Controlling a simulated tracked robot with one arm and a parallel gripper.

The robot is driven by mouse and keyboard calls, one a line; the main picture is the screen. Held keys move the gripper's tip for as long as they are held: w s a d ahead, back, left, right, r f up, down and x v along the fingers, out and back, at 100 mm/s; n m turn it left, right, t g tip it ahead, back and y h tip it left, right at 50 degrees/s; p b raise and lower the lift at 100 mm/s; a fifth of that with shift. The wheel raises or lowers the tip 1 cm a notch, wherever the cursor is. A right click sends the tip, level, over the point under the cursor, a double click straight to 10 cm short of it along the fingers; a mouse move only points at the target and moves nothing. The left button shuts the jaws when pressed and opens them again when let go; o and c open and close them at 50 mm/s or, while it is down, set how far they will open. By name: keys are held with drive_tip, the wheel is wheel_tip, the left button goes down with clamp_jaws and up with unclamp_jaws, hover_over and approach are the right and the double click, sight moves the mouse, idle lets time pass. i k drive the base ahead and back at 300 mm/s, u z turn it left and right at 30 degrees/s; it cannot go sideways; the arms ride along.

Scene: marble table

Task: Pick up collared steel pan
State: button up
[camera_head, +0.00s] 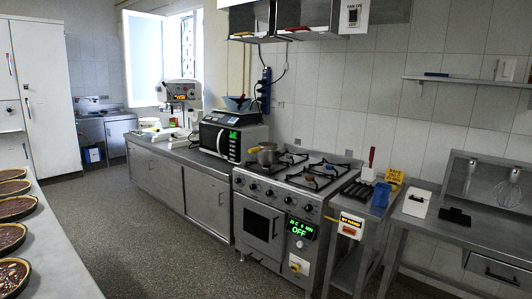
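A small steel pan (267,156) sits on the left rear part of the stove top, well away from me across the room. A yellowish piece shows at its left side, perhaps its handle; it is too small to tell. A collar on the pan cannot be made out at this distance. My gripper is not in view.
The stove (268,224) stands against the tiled wall, between a steel counter with a microwave (230,140) and a side table with a blue container (381,195). A pale table (60,262) with several tarts runs along the left. Open speckled floor (150,245) lies between.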

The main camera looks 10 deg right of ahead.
sight(263, 150)
drive_tip(key=z, duration=1.3)
drive_tip(key=i, duration=3.15)
drive_tip(key=u, duration=2)
